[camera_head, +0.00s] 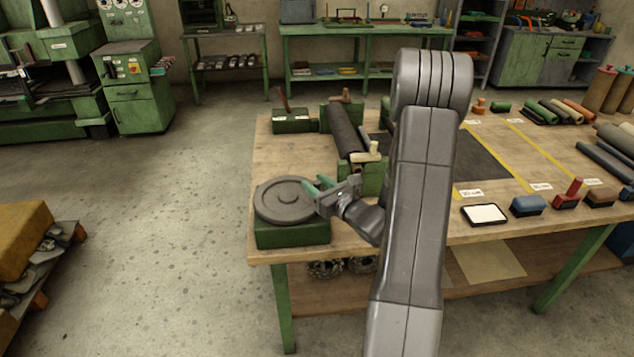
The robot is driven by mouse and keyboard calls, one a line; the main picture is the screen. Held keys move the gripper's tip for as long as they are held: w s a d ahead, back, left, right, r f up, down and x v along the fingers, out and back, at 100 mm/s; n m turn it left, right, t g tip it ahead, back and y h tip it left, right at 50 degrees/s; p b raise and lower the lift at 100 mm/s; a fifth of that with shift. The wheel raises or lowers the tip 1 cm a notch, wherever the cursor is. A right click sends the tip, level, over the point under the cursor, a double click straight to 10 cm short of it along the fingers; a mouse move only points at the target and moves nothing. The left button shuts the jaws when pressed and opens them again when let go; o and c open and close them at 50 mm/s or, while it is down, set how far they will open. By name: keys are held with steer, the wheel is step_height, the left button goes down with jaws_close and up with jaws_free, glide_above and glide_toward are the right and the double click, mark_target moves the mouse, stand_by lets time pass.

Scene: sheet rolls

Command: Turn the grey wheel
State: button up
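The grey wheel (272,204) lies flat on top of a green box (292,235) at the table's front left corner. It is a round disc with a raised hub in its middle. My gripper (317,185) is at the right edge of the wheel, coming in from the right. Its two green-tipped fingers show apart, so it looks open. I see nothing held between the fingers. I cannot tell whether the fingers touch the wheel. The gripper covers part of the wheel's right rim.
A dark roller in a green frame (372,180) stands on the wooden table (470,235) just behind my gripper. Stamps and an ink pad (485,214) sit along the front edge. Several sheet rolls (606,160) lie at the right.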

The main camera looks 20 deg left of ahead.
jaws_close()
steer(key=shift+f+b, duration=0.1)
steer(key=shift+b, duration=0.25)
steer(key=shift+s+b, duration=0.15)
steer(key=shift+b, duration=0.15)
steer(key=shift+s, duration=0.2)
jaws_free()
steer(key=b+v, duration=0.3)
steer(key=v, duration=1.1)
